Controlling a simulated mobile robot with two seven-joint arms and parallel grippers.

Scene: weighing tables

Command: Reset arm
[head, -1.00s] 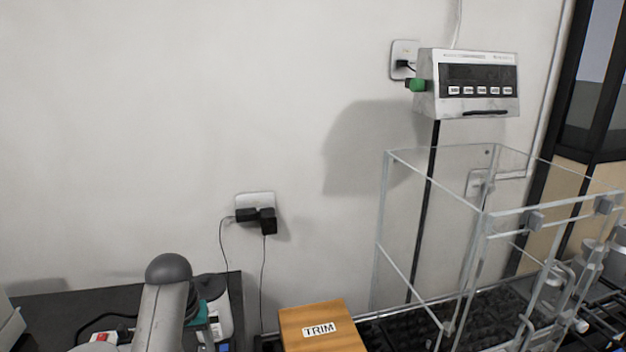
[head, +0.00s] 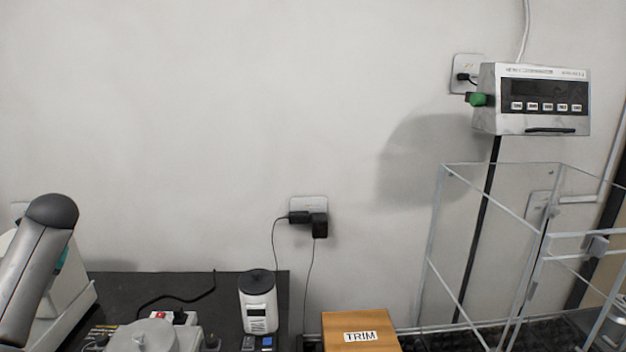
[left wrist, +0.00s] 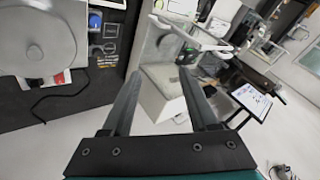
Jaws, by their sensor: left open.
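In the left wrist view my left gripper (left wrist: 160,100) is open, its two dark fingers apart with nothing between them. Beyond the fingers are a pale box-shaped device (left wrist: 163,92) and a dark table top (left wrist: 75,105). In the head view a grey arm link of mine (head: 38,260) with a dark rounded end stands at the far left. Neither gripper's fingers show in the head view, and my right gripper is in no frame.
A wooden TRIM box (head: 362,322) sits at the bottom middle. A glass enclosure (head: 490,250) stands at the right below a wall-mounted display (head: 532,98). A white-and-black device (head: 258,305) stands on the dark table (head: 180,288). A wall outlet (head: 308,205) holds black plugs.

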